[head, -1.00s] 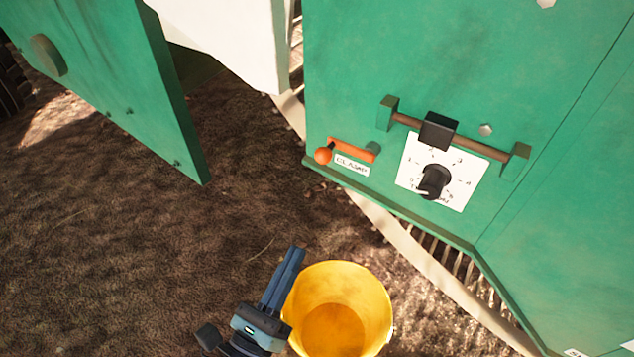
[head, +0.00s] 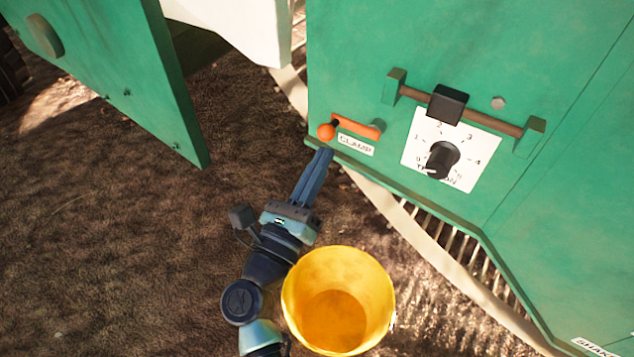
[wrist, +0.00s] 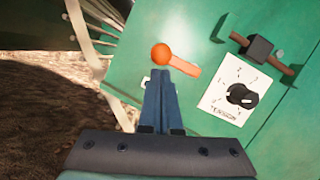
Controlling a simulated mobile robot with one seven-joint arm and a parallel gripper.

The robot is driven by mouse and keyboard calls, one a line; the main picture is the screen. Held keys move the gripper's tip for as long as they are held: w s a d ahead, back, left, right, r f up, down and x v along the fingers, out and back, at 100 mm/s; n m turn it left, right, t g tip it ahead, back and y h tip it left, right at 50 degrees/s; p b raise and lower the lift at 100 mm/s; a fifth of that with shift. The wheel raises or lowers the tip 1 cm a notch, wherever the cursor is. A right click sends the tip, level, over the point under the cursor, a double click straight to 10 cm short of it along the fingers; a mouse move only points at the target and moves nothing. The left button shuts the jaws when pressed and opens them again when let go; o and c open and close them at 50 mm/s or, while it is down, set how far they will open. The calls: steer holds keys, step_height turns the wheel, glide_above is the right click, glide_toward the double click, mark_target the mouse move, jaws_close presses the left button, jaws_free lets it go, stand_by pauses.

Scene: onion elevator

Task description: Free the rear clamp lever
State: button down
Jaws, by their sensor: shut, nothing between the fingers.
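The clamp lever (head: 357,127) is an orange bar with a round orange ball at its left end. It sits on the green panel above a white label reading CLAMP (head: 356,145). In the wrist view the lever (wrist: 182,64) lies just beyond the fingertips, its ball at the left. My gripper (head: 325,152) is shut and empty, with its blue fingers pointing up at the lever's ball end from below. In the wrist view my gripper (wrist: 158,72) partly covers the label. I cannot tell whether the fingertips touch the lever.
Right of the lever is a white tension dial plate (head: 467,175) with a black knob (head: 442,160). Above it a black block (head: 447,104) sits on a rail. A yellow bucket (head: 372,275) stands beside my arm. A green panel (head: 130,85) stands at left, with open ground between.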

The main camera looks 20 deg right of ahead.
mark_target(325, 132)
steer(key=shift+w+a+r+m+h+b, duration=0.1)
steer(key=shift+r+m+h+b, duration=0.2)
steer(key=shift+m, duration=0.2)
steer(key=shift+w+r+m+h+b, duration=0.1)
steer(key=shift+r+m+b, duration=0.05)
steer(key=shift+m+b, duration=0.3)
steer(key=m+b, duration=0.1)
steer(key=m, duration=0.1)
steer(key=r+m+g+b, duration=0.1)
steer(key=m, duration=0.1)
steer(key=shift+w+a+r+g+h+b, duration=0.15)
steer(key=shift+g+h+b, duration=0.15)
steer(key=shift+h+b, duration=0.1)
steer(key=r+m+g+b, duration=0.1)
steer(key=m, duration=0.2)
steer(key=r+m+g+h+b, duration=0.1)
steer(key=m+b, duration=0.1)
steer(key=m, duration=0.2)
steer(key=r+m+g+b, duration=0.2)
steer(key=m, duration=0.2)
steer(key=shift+s+d+h, duration=0.3)
steer(key=shift+s+d, duration=0.05)
steer(key=shift+s, duration=0.05)
steer(key=shift+r+m+g+b, duration=0.15)
steer(key=shift+m+g+b, duration=0.1)
steer(key=shift+g+b, duration=0.1)
steer(key=shift+s+d+r, duration=0.1)
steer(key=shift+s+r, duration=0.05)
steer(key=shift+r, duration=0.05)
steer(key=shift+r, duration=0.1)
